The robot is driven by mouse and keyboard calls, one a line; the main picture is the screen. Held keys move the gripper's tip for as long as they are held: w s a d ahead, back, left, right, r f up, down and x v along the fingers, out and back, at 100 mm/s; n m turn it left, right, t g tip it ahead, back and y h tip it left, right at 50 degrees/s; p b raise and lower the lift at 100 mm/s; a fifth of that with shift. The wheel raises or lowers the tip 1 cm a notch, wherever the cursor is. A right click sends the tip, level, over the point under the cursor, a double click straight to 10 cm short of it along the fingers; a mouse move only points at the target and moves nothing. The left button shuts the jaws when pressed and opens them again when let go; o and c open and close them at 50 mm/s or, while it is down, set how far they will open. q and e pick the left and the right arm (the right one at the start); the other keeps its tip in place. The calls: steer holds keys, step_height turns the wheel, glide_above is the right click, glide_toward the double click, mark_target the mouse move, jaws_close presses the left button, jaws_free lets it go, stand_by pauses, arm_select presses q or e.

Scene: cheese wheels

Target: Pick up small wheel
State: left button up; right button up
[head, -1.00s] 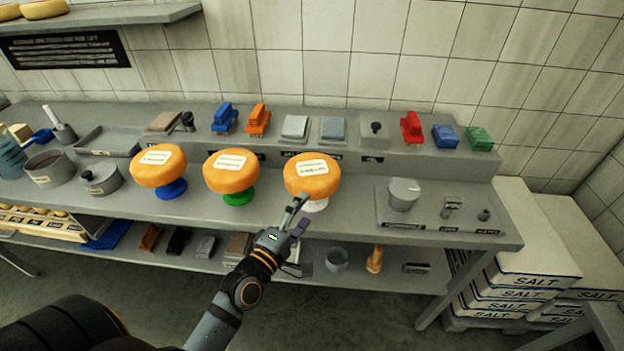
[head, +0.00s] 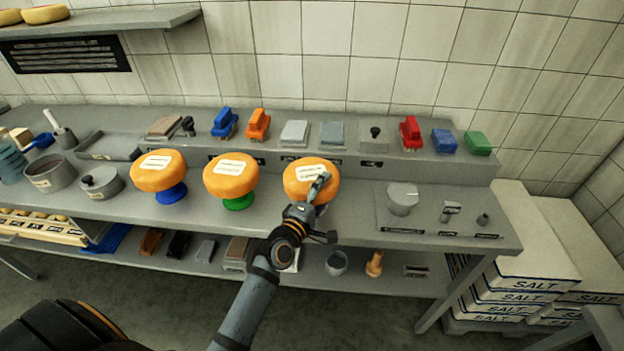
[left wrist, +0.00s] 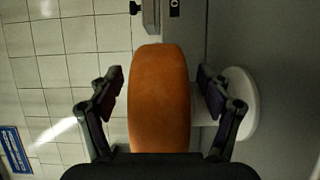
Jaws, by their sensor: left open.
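Three orange cheese wheels with white labels stand on pedestals on the bench. The left wheel (head: 158,175) is on a blue stand (head: 171,194), the middle wheel (head: 228,182) on a green one (head: 239,202). The right wheel (head: 296,188) has its stand mostly hidden by my arm; a white stand (left wrist: 240,105) shows in the left wrist view. My left gripper (head: 319,187) is open at this right wheel. In the left wrist view its fingers (left wrist: 161,93) lie either side of the wheel's rim, with small gaps. My right gripper is out of view.
A grey scale-like plate with a metal pot (head: 403,198) stands to the right. Coloured tools, such as a red one (head: 411,133), line the raised back ledge. A lidded pot (head: 101,182) is at left. Salt boxes (head: 527,265) are stacked beside the bench.

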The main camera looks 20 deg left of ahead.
arm_select(q)
steer(key=shift+s, duration=0.15)
steer(key=shift+c, duration=1.7)
jaws_close()
steer(key=shift+r, duration=0.25)
